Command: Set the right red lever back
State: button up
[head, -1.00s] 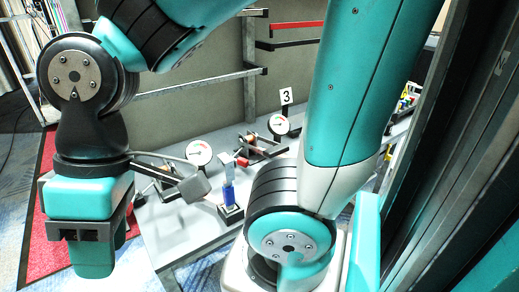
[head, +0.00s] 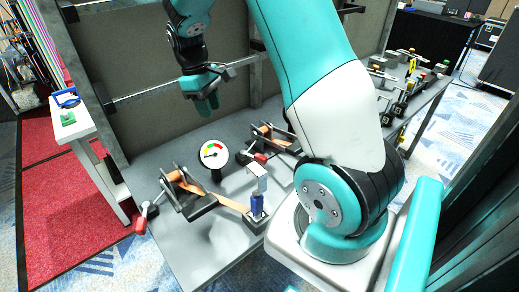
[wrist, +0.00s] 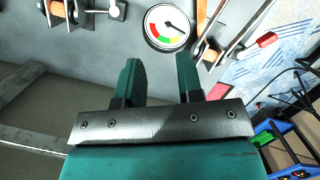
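Two red-handled levers show on the grey bench (head: 185,255). The right red lever (head: 259,157) lies low beside a clamp-like mechanism (head: 275,135), right of the round gauge (head: 212,154). The left red lever (head: 140,222) hangs at the bench's left edge by a similar mechanism (head: 188,190); a red handle also shows at right in the wrist view (wrist: 262,40). My gripper (head: 210,108) is above the back of the bench, apart from both levers. In the wrist view its two fingers (wrist: 157,65) are spread with nothing between them; the gauge shows beyond them.
A blue post (head: 257,204) stands at the front of the bench, near my arm. A grey back panel (head: 135,60) with metal rails rises behind. A white side table (head: 72,125) stands left over red carpet. More mechanisms (head: 400,85) crowd the bench's far right.

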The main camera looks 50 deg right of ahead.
jog(key=m+g, duration=0.2)
send_near(260, 156)
jog(key=p+x, duration=0.3)
jog(key=x, duration=0.6)
jog(key=shift+d+f, duration=0.1)
jog(key=shift+f, duration=0.05)
grip_shut()
